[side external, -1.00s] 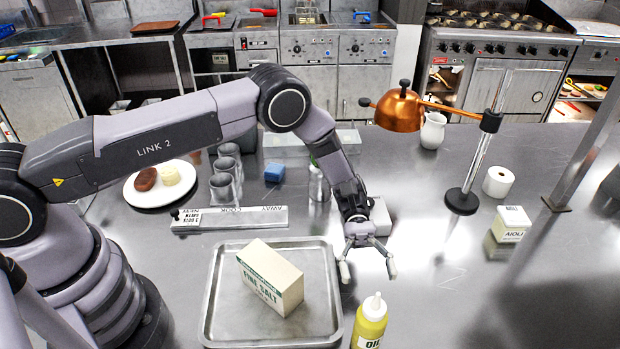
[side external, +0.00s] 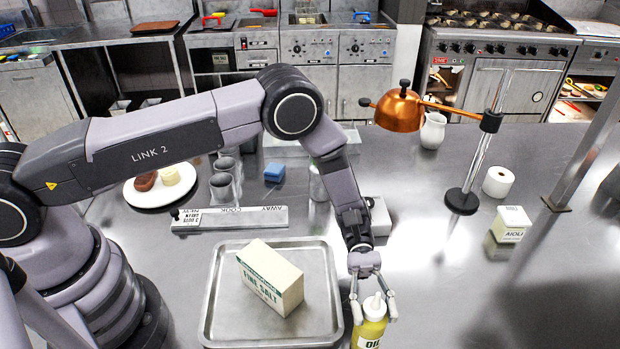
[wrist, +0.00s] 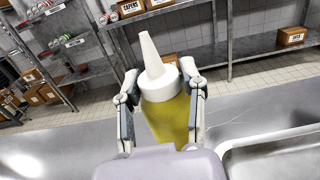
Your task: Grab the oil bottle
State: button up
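The oil bottle (side external: 370,334), yellow with a white cap and nozzle, stands upright on the steel counter right of the tray's front corner. Its lower part is cut off by the frame edge. My gripper (side external: 373,308) points down over it, with one finger on each side of its upper part. In the wrist view the bottle (wrist: 166,118) is between the two fingers of my gripper (wrist: 163,92). The fingers look apart, with a narrow gap at the left; contact at the right is unclear.
A metal tray (side external: 222,300) with a fine salt box (side external: 270,278) lies left of the bottle. The counter right of the bottle is clear.

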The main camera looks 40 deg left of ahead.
grip_shut()
jog(key=shift+r, duration=0.1)
